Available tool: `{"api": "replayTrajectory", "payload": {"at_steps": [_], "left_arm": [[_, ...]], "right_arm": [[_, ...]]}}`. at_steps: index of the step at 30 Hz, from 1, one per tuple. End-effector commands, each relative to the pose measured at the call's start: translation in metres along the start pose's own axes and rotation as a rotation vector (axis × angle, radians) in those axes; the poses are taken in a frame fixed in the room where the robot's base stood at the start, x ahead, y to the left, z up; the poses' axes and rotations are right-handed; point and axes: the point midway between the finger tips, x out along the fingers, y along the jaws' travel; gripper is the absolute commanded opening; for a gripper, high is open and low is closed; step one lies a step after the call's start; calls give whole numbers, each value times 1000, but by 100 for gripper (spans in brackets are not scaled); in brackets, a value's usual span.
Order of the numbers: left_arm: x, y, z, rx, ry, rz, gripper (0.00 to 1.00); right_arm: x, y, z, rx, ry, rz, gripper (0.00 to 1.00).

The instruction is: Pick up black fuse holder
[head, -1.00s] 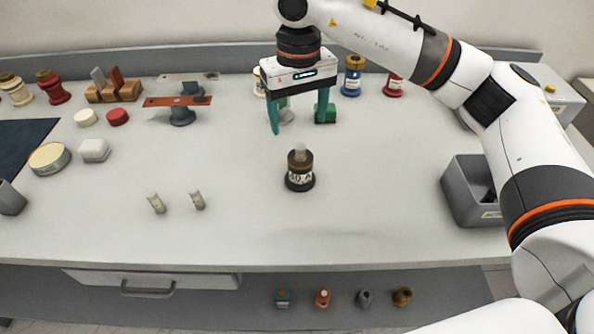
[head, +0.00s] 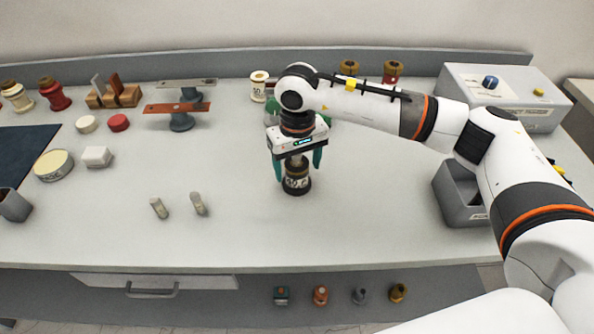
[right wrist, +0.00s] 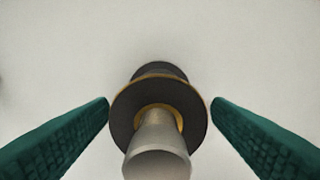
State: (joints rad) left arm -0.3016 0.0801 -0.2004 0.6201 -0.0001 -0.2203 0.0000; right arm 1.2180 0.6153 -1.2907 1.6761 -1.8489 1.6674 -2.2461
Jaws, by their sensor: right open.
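The black fuse holder (head: 297,185) stands upright on the bench in the middle of the head view, with a pale label on its side. In the right wrist view the fuse holder (right wrist: 125,112) shows from above, with a brass ring and a grey cylinder rising from its centre. My right gripper (head: 297,172) is open, pointing down over it, with one green finger on each side. In the right wrist view a gap shows between each finger and the holder. The gripper hides the holder's top in the head view. My left gripper is not in view.
A grey bin (head: 462,208) is at the right, below a grey box (head: 515,100). Several spools and insulators line the back. The bench front around the holder is clear.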

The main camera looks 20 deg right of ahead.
Motion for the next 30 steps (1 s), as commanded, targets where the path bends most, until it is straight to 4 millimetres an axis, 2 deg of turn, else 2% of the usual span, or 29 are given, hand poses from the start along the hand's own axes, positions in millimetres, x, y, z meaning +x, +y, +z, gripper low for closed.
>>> {"api": "replayTrajectory", "payload": {"at_steps": [6, 16, 24, 26, 30], "left_arm": [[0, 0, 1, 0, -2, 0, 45], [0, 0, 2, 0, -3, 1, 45], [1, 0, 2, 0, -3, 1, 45], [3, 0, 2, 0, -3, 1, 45], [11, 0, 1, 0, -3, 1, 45]], "right_arm": [[1, 0, 0, 0, -1, 0, 73], [1, 0, 0, 0, 0, 0, 19], [-3, 0, 1, 0, -3, 1, 18], [-8, 0, 1, -1, -4, 1, 18], [-31, 0, 2, 0, -8, 1, 18]]}}
